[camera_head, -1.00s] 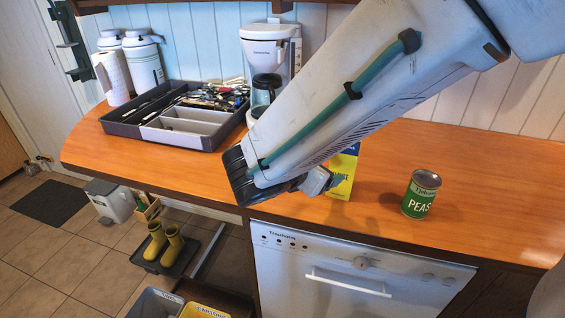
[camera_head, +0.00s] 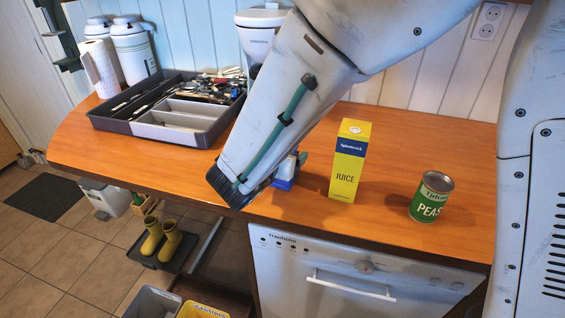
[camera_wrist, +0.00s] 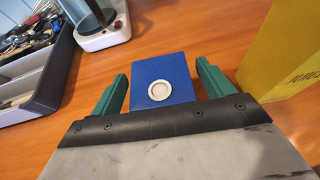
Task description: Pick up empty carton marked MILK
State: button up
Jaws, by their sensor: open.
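A blue carton top (camera_wrist: 172,72) with a round whitish cap lies between my gripper's two green fingers in the wrist view. In the head view a blue and white carton (camera_head: 284,180) stands on the counter, mostly hidden behind my arm. No MILK marking can be read on it. My gripper (camera_wrist: 160,76) is open, with one finger on each side of the carton top. I cannot tell whether the fingers touch it.
A yellow and blue JUICE carton (camera_head: 348,165) stands close to the right. A green PEAS can (camera_head: 431,198) stands farther right. A grey utensil tray (camera_head: 140,128) is at the left, beside a white coffee maker (camera_head: 262,18). The counter's front edge is near.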

jog(key=shift+x, duration=0.8)
jog(key=c, duration=1.1)
jog(key=shift+o, duration=0.2)
jog(key=shift+r, duration=0.1)
